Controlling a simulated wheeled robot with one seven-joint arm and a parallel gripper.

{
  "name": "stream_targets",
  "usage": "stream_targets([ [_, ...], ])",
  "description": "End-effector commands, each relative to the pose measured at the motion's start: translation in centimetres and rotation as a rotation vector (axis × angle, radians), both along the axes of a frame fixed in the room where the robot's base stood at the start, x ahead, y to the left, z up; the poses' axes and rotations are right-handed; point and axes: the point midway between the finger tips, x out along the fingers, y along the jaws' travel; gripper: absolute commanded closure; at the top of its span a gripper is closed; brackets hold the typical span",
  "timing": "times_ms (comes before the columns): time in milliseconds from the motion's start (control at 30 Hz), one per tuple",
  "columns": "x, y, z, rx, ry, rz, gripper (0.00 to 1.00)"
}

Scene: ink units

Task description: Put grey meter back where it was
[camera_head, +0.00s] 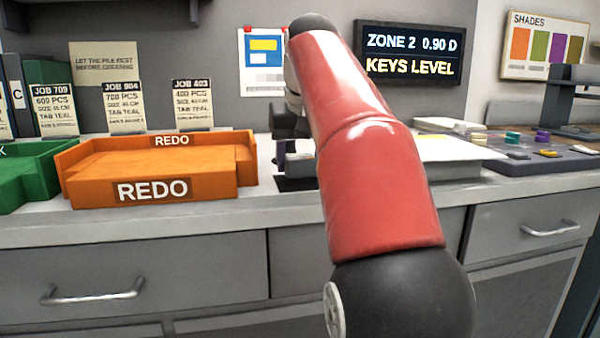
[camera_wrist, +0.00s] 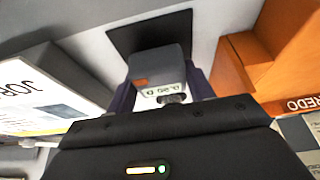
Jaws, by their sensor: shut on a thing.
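I cannot tell whether the meter touches the pad.
The orange REDO tray (camera_head: 150,190) stands left of my arm; it also shows at right in the wrist view (camera_wrist: 250,65). A white JOB sheet (camera_wrist: 40,95) is at left there. Right of my arm are a pale-topped unit (camera_head: 455,150) and a grey panel with coloured knobs (camera_head: 560,164).

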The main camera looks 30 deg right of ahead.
Motion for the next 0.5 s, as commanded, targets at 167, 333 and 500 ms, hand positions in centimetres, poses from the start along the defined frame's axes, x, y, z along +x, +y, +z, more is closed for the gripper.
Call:
stream_targets([
  [167, -0.04, 0.01, -0.71, -0.001, -0.002, 0.000, 0.72],
  [333, -0.01, 0.00, -0.69, -0.001, -0.002, 0.000, 0.72],
  [500, -0.02, 0.01, -1.13, -0.001, -0.002, 0.000, 0.72],
])
